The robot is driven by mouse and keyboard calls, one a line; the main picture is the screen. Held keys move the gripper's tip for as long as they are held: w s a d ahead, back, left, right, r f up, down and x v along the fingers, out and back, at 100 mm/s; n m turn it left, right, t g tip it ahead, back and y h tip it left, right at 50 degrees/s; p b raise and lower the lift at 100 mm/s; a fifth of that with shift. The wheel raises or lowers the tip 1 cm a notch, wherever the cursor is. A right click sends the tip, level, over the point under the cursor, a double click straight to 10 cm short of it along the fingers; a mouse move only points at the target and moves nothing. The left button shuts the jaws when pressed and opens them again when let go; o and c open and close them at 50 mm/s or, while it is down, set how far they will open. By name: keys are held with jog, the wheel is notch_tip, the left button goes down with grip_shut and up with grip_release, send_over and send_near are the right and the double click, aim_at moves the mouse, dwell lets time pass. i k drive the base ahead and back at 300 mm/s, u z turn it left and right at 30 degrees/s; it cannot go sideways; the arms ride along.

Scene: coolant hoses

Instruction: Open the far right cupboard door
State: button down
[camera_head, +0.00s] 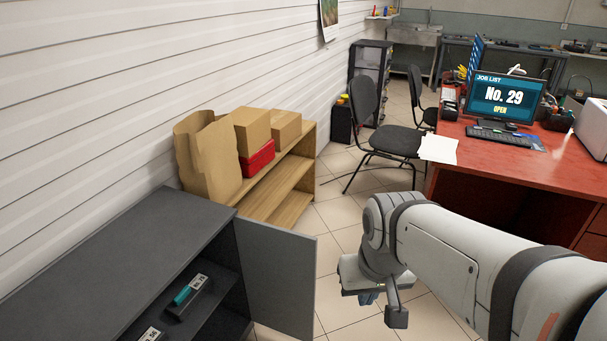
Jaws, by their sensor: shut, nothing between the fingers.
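The dark grey cupboard (130,252) stands along the white wall at the lower left. Its far right door (277,276) is swung out from the far end of the cupboard front and stands wide open, roughly square to the front. My gripper (382,304) is to the right of the door's free edge, over the tiled floor. It is apart from the door, shut and empty. The door's lower part is cut off by the picture edge. Inside, a shelf holds a dark labelled holder (187,294) with a teal item, and another white label (151,334) shows nearer.
A wooden shelf unit (290,190) beyond the cupboard carries a paper bag (208,155), cardboard boxes and a red box (257,162). A red desk (560,155) with a monitor and a black chair (390,138) stand beyond my arm. Tiled floor between is clear.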

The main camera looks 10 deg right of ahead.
aim_at(279, 264)
jog(key=z, duration=0.2)
jog(key=i, duration=0.9)
jog(key=u, duration=0.4)
